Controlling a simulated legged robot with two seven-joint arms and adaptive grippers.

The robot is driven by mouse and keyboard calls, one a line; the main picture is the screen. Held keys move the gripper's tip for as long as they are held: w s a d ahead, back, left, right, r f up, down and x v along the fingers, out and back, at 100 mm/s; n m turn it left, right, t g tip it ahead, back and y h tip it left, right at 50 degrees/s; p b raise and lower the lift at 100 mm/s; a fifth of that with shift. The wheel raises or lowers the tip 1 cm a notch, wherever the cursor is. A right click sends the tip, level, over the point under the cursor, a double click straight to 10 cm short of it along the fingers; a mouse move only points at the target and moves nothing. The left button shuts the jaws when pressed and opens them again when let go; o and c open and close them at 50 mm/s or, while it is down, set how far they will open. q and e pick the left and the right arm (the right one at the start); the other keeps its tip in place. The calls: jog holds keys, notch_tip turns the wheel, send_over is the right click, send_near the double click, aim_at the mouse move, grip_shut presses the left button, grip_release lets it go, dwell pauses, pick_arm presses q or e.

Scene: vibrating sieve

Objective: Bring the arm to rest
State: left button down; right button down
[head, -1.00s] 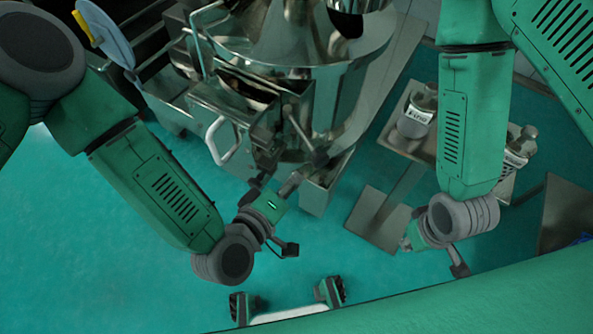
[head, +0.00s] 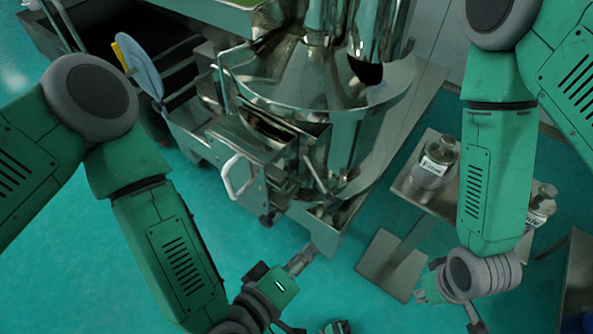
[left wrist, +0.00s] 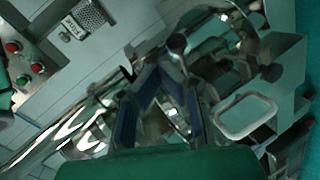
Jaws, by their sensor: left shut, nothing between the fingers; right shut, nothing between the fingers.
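My left gripper (head: 302,259) is in the lower middle of the head view, at the end of my left arm. It is shut and empty, in front of the steel sieve machine (head: 345,140) and below its white handle (head: 240,177) in the picture. In the left wrist view the dark fingers of my left gripper (left wrist: 160,72) point at the machine, with the white handle (left wrist: 245,116) to their right. My right gripper (head: 425,292) is at the lower right of the head view, partly hidden by its wrist, shut and empty, in front of the small steel stand.
A blue-white disc (head: 139,70) with a yellow part is at the upper left. The teal floor (head: 215,225) is open left of the machine.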

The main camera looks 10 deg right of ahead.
pick_arm(q)
jog(key=s+a+f+m+g+y, duration=0.25)
jog(key=a+f, duration=0.25)
jog(key=a, duration=0.4)
jog(key=s+a+f+m+g+y, duration=0.1)
jog(key=a+f+m+g+y, duration=0.25)
jog(key=a+f, duration=0.45)
jog(key=s+a+r+g+y, duration=0.1)
jog(key=s+a+y, duration=0.1)
jog(key=a, duration=0.5)
jog(key=s+a+r+g+y, duration=0.1)
jog(key=s+a+g, duration=0.1)
jog(key=a, duration=0.6)
jog(key=shift+a+g+y, duration=0.2)
jog(key=shift+g+y, duration=0.1)
jog(key=shift+y, duration=0.1)
jog(key=shift+s+d+r, duration=0.1)
pick_arm(e)
jog(key=shift+d, duration=0.1)
pick_arm(q)
jog(key=shift+d+r, duration=0.1)
jog(key=shift+d, duration=0.25)
pick_arm(e)
jog(key=shift+d+f, duration=0.1)
jog(key=shift+d, duration=0.2)
pick_arm(q)
jog(key=shift+a, duration=0.1)
